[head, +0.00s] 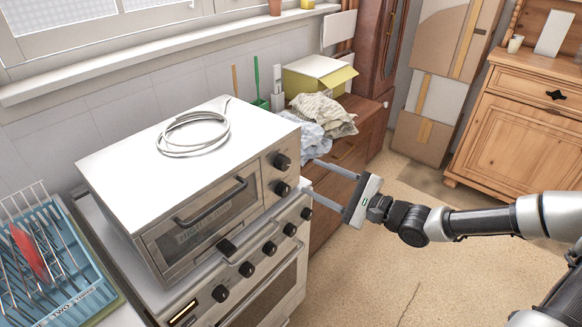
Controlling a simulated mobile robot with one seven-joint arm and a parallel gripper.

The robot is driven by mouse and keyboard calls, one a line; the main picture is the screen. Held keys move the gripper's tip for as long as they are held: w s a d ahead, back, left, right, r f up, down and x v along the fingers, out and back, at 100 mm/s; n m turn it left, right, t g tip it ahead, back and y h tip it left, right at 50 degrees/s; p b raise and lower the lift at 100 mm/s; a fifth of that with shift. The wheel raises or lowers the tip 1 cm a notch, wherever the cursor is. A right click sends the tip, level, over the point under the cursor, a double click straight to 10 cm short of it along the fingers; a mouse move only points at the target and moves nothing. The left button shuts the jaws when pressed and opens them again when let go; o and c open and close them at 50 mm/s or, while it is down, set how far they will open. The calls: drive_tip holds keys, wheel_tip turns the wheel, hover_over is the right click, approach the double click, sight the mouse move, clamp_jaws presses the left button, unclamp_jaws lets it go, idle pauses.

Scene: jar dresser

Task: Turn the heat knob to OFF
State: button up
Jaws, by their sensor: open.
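A small white-topped oven stands on a larger cooker and has two dark round knobs on its front, an upper knob (282,161) and a lower knob (281,188). I cannot read their labels, so I cannot tell which one is the heat knob or where either points. My gripper (309,177) is open and empty, with its two fingers pointing left toward this pair of knobs. The fingertips are close to the right of the knobs in the picture; I see nothing between them. Whether they touch the oven's edge is unclear.
The cooker (258,285) below has several more dark knobs and a dark handle. A coiled white cable (192,134) lies on the oven top. Crumpled cloths (325,115) lie on a brown cabinet behind my fingers. A blue dish rack (60,262) stands left. Floor at right is clear.

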sight(287, 165)
drive_tip(key=x, duration=0.8)
drive_tip(key=shift+w+a, duration=0.25)
drive_tip(key=shift+a, duration=0.05)
drive_tip(key=c, duration=1.1)
drive_tip(key=shift+o, duration=0.2)
